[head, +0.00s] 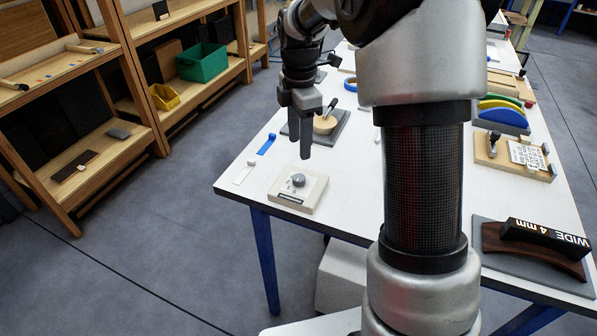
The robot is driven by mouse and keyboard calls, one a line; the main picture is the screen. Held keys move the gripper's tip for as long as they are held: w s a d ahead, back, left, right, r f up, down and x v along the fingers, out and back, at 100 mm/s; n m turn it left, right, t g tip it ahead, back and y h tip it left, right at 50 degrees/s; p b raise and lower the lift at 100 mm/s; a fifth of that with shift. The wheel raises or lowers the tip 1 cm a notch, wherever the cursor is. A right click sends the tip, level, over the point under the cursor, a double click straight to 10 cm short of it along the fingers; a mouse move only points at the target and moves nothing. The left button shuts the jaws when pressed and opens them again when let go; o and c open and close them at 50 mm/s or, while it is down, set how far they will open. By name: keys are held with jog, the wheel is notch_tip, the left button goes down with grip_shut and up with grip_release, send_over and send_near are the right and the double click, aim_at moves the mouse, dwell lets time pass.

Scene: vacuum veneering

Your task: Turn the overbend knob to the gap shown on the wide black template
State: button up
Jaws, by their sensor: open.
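The knob's pointer and markings are too small to read.
The white table (345,185) also holds a round wooden piece on a grey plate (340,132), a blue strip (266,144), a white strip (242,175) and a wooden board with a white card (515,158). Wooden shelves (130,85) stand at the left. My arm hides the table's middle.

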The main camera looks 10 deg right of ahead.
aim_at(299, 177)
notch_tip(299, 177, down, 11)
jog(key=shift+b, duration=0.3)
jog(key=c, duration=1.1)
jog(key=shift+o, duration=0.2)
